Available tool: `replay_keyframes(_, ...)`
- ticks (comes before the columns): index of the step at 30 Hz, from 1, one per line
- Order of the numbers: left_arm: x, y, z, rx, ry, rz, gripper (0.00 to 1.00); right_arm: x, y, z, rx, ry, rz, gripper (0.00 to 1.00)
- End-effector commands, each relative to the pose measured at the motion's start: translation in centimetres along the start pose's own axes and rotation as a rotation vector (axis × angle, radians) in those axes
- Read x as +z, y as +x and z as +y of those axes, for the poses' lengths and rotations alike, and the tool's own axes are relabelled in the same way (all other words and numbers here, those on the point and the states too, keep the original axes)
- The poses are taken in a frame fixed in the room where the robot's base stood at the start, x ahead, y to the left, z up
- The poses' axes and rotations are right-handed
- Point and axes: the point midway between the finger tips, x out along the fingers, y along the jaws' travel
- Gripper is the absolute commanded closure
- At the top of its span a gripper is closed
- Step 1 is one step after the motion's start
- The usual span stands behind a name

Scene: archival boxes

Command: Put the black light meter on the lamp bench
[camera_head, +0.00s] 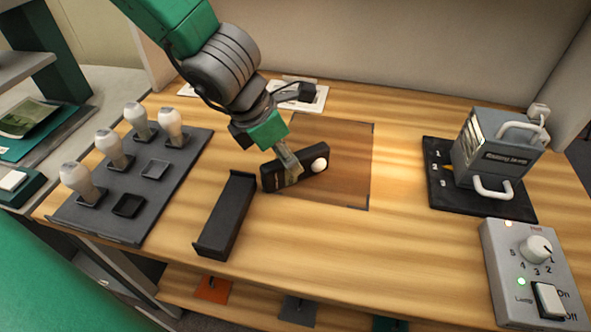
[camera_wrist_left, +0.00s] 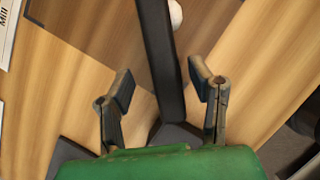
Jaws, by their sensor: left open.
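The black light meter (camera_head: 312,167), a slim dark block with a white dome, is at the left edge of the darker square on the wooden lamp bench (camera_head: 400,235). In the left wrist view the meter (camera_wrist_left: 158,45) shows as a narrow dark strip, its dome partly hidden behind it. My left gripper (camera_head: 288,166) is open at the meter's left half. In the wrist view its fingers (camera_wrist_left: 161,84) stand on either side of the meter, with visible gaps. I cannot tell whether the meter's underside touches the bench. My right gripper is not in view.
An empty black holder (camera_head: 228,212) lies just left of the meter. A dark tray (camera_head: 105,218) with several bulbs is at the left. A grey lamp unit (camera_head: 490,150) and control box (camera_head: 535,280) stand at the right. Bare wood lies between.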

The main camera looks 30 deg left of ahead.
Motion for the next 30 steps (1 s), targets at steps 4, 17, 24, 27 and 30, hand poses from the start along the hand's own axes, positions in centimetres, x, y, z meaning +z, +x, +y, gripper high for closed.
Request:
replay_keyframes(4,0.1,2.6,-0.3,0.000,0.003,0.003,0.52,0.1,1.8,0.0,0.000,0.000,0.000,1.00)
replay_keyframes(17,0.2,4.5,-0.2,-0.001,0.001,0.000,0.62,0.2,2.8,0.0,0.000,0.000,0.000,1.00)
replay_keyframes(24,0.3,4.6,-0.2,-0.001,0.001,0.000,1.00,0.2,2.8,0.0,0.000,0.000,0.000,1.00)
replay_keyframes(27,0.3,4.6,-0.2,-0.001,0.001,0.001,1.00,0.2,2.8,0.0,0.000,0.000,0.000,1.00)
replay_keyframes(30,0.3,4.6,-0.2,-0.001,0.001,0.001,1.00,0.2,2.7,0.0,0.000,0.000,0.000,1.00)
